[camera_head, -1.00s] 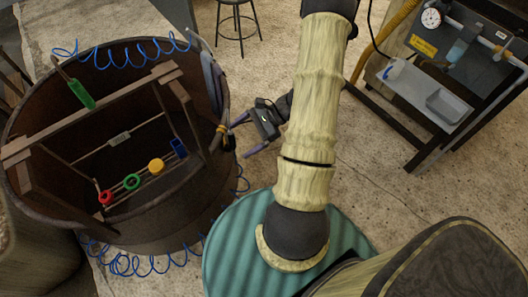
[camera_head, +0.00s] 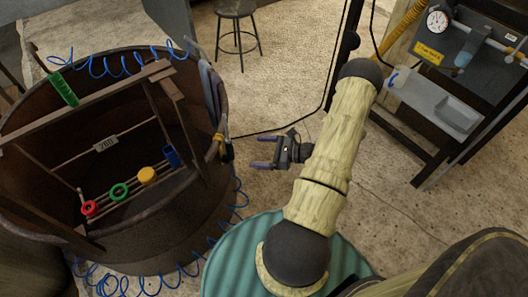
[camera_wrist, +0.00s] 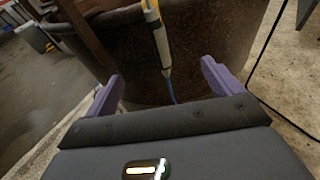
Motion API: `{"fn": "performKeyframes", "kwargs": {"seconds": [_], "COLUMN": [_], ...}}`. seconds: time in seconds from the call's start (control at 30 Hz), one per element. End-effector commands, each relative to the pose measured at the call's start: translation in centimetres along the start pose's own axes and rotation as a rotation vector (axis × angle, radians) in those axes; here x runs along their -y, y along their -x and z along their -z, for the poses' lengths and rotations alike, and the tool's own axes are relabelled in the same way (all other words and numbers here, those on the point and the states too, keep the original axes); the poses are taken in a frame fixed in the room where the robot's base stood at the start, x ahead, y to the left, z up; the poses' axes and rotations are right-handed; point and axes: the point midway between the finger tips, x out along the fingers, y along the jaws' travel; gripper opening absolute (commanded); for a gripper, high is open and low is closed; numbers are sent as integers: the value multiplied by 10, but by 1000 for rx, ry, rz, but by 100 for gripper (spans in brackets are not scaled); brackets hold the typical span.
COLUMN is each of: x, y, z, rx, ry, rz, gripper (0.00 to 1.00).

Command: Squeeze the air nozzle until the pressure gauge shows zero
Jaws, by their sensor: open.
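The air nozzle (camera_head: 220,147), yellow and grey, hangs at the right side of the rusty barrel. In the wrist view the nozzle (camera_wrist: 158,40) stands nearly upright against the barrel wall, with a blue hose below it. My gripper (camera_head: 261,152) is open and empty, a short way right of the nozzle, its purple fingers pointing left at the barrel. In the wrist view the nozzle shows between and beyond the fingers of my gripper (camera_wrist: 160,80), apart from both. The round white pressure gauge (camera_head: 437,21) is on the grey panel at the upper right; its reading is too small to tell.
The barrel (camera_head: 200,225) holds a wooden frame with red, green, yellow and blue pieces. Blue coiled hose (camera_head: 240,190) hangs outside it. A stool (camera_head: 237,30) stands behind. A bench with a grey tray (camera_head: 452,110) is at right. Open floor lies between barrel and bench.

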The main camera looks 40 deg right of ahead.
Motion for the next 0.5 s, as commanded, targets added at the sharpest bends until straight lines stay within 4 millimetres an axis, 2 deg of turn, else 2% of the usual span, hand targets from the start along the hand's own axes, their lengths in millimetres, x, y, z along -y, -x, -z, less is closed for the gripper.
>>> {"fn": "performKeyframes", "kwargs": {"seconds": [0.5], "x": [-1], "y": [-62], "z": [1], "rx": [0], "ry": [1], "rz": [-3], "gripper": [91]}}
